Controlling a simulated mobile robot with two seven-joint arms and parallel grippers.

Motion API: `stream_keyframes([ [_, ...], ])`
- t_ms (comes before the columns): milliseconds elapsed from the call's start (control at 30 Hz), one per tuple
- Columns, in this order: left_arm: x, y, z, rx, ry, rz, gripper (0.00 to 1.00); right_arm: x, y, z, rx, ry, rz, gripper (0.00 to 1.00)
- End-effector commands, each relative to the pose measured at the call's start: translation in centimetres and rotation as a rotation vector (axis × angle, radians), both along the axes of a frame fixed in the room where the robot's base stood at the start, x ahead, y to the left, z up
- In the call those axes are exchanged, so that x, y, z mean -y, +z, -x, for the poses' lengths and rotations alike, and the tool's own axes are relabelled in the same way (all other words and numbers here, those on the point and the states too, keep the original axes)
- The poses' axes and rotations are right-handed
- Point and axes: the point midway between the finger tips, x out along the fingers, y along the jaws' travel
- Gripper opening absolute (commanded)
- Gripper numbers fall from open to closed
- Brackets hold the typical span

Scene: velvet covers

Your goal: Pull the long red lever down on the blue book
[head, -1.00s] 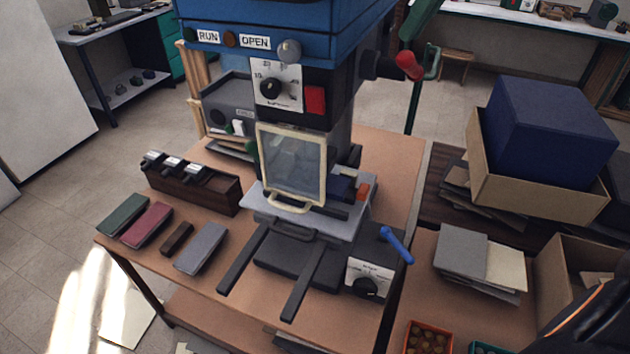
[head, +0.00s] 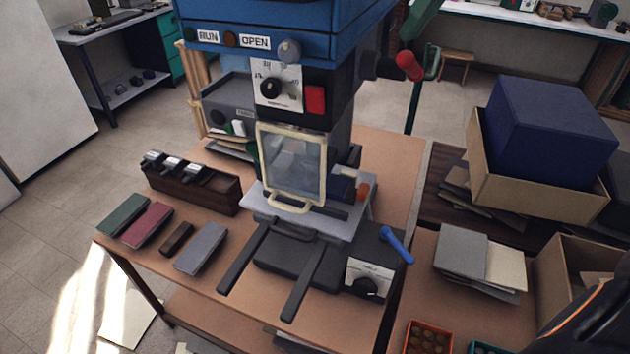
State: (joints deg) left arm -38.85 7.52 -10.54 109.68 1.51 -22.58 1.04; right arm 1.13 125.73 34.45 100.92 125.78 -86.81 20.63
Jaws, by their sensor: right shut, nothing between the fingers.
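The long lever with the red grip (head: 409,66) sticks out from the right side of the blue press (head: 260,22). A dark shaft joins the red grip to the press, and a green arm (head: 424,14) rises above it. A blue book (head: 342,188) lies on the press's grey bed, partly hidden behind the framed clear guard (head: 293,165). A small red-orange piece (head: 362,191) shows at the book's right end. My right arm (head: 592,312), black with an orange line, enters at the lower right, far from the lever. My right gripper is shut and empty; its fingertips cannot be made out. My left gripper is not in view.
A navy box in a cardboard carton (head: 535,187) stands at right. Grey and cream sheets (head: 478,262) lie below it. A blue-handled lever (head: 396,245) sits on the press base. Several small covers (head: 201,249) and a dark wooden rack (head: 191,184) are at left.

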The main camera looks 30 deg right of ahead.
Motion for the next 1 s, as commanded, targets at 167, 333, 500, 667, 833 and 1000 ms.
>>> stream_keyframes([
  [167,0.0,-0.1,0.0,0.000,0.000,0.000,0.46,0.0,-0.2,0.0,0.000,0.000,0.000,0.00],
  [333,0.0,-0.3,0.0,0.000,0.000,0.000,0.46,0.0,-0.7,0.0,0.000,0.000,-0.001,0.00],
  [500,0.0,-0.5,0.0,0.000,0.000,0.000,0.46,0.0,-1.2,0.0,0.000,0.000,-0.001,0.00],
  [667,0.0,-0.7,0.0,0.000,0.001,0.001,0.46,0.0,-1.7,0.0,0.000,0.000,-0.001,0.00],
  [833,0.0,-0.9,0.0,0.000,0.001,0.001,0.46,0.0,-2.2,0.0,0.000,0.000,0.000,0.00],
  [1000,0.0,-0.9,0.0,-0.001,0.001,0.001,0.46,-0.1,-2.6,0.1,-0.001,0.000,0.001,0.00],
])
